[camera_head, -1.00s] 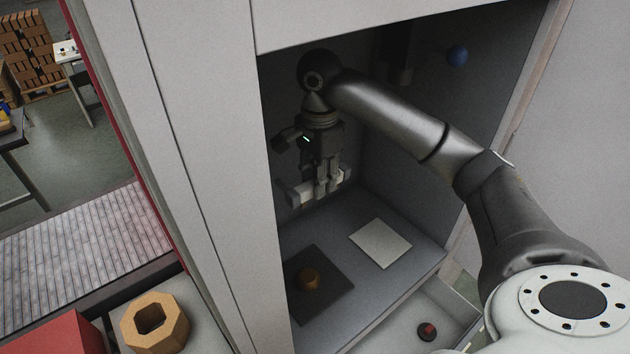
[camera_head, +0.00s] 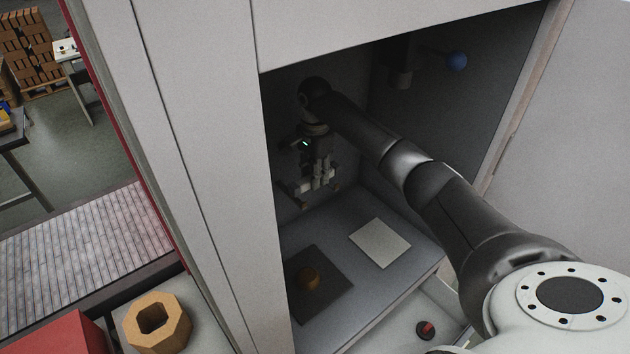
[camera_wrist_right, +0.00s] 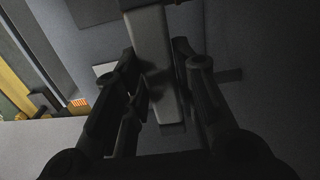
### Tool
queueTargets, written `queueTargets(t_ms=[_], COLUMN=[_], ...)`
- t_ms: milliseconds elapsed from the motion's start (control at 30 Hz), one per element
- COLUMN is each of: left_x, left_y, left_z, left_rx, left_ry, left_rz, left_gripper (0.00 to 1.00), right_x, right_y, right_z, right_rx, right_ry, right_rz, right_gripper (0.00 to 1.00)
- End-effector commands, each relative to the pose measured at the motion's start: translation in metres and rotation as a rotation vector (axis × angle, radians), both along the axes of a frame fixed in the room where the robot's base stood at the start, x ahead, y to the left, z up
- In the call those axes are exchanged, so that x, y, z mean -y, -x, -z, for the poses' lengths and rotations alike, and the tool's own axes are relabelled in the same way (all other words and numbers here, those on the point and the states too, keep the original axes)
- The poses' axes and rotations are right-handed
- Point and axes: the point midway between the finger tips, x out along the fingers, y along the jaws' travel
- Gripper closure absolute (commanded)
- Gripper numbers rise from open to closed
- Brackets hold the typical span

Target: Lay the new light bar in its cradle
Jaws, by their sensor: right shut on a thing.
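My right gripper (camera_head: 318,186) points down inside the open cabinet, near its back wall. It is shut on the light bar (camera_head: 295,188), a pale bar held across the fingers and above the shelf. In the right wrist view the bar (camera_wrist_right: 155,50) runs lengthwise between the two dark fingers (camera_wrist_right: 158,82). Small brownish pieces (camera_head: 305,205) show near the bar's end; I cannot tell whether they belong to the cradle or whether the bar touches them. The gripper and dim light hide much there. My left gripper is not in view.
On the cabinet floor are a dark mat (camera_head: 335,290) with an orange-brown knob (camera_head: 308,278) and a pale sheet (camera_head: 380,243). A tray (camera_head: 395,335) with a red-black knob (camera_head: 426,329) lies below. Cabinet walls enclose my arm.

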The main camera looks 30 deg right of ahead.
Motion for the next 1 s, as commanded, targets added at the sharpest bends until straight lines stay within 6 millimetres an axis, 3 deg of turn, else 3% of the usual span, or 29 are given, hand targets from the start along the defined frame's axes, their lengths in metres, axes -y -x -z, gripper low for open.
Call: queueTargets(t_ms=[233,700,733,867,1000], left_x=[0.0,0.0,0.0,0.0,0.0], left_y=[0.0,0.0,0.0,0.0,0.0], left_z=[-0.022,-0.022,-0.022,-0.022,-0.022], left_rx=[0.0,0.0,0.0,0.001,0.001], left_ry=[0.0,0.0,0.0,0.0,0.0], left_rz=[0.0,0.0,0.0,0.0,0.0], left_gripper=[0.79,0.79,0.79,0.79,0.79], right_x=[0.001,0.001,0.001,0.001,0.001], right_y=[-0.001,-0.002,-0.002,-0.002,-0.002], right_z=[0.024,0.037,0.036,0.036,0.036], right_rx=[-0.004,0.0,0.0,0.0,0.0], right_ry=[0.002,0.0,0.001,0.001,0.001], right_rz=[0.001,0.0,0.0,0.0,0.0], right_gripper=[0.99,0.99,0.7,0.53,0.52])
